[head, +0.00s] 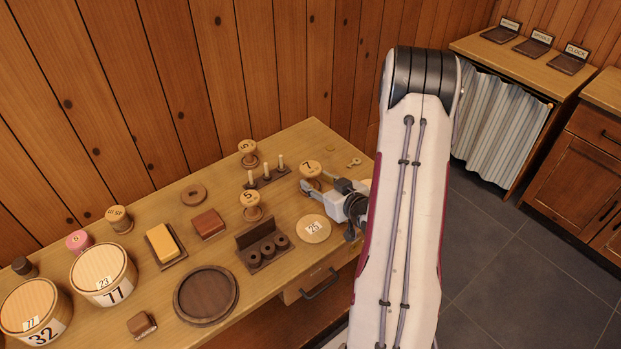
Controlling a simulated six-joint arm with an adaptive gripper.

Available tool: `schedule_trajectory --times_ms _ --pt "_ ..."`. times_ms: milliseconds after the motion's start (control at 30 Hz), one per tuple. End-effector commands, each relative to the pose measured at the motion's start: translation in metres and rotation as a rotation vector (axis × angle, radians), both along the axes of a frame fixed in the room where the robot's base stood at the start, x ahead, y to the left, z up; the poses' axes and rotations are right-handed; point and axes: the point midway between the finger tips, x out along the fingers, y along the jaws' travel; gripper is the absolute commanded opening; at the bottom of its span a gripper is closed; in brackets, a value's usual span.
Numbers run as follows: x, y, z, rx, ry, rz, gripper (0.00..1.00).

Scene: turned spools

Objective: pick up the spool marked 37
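I cannot find a spool with a clearly readable 37. A light wooden spool (311,168), its top label showing a 7, stands at the table's right end; any other digit is unreadable. My gripper (322,184) is close in front of it, low over the table. Its fingers look apart, and I see nothing held between them; whether they touch the spool is unclear. A spool with a 5 on top (250,199) stands left of my gripper. Another spool, also seeming to read 5 (248,147), stands farther back.
A dark peg stand (268,180), a dark block rack (262,254) and a flat disc marked 25 (314,229) lie nearby. Tubs marked 77 (103,275) and 32 (35,312) stand at left. A round dark tray (206,294) lies at the front. My arm covers the table's right end.

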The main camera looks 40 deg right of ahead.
Motion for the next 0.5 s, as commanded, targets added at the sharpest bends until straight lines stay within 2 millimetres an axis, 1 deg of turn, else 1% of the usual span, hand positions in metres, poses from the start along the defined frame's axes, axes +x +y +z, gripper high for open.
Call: schedule_trajectory --times_ms 100,233,367,500 --pt "0.013 0.000 -0.005 -0.001 0.001 0.003 0.37" --pt "0.026 -0.001 -0.010 0.000 0.001 0.002 0.37" --pt "0.034 -0.003 -0.013 0.000 0.000 0.000 0.37" --pt "0.037 -0.003 -0.014 0.000 0.001 0.000 0.37"
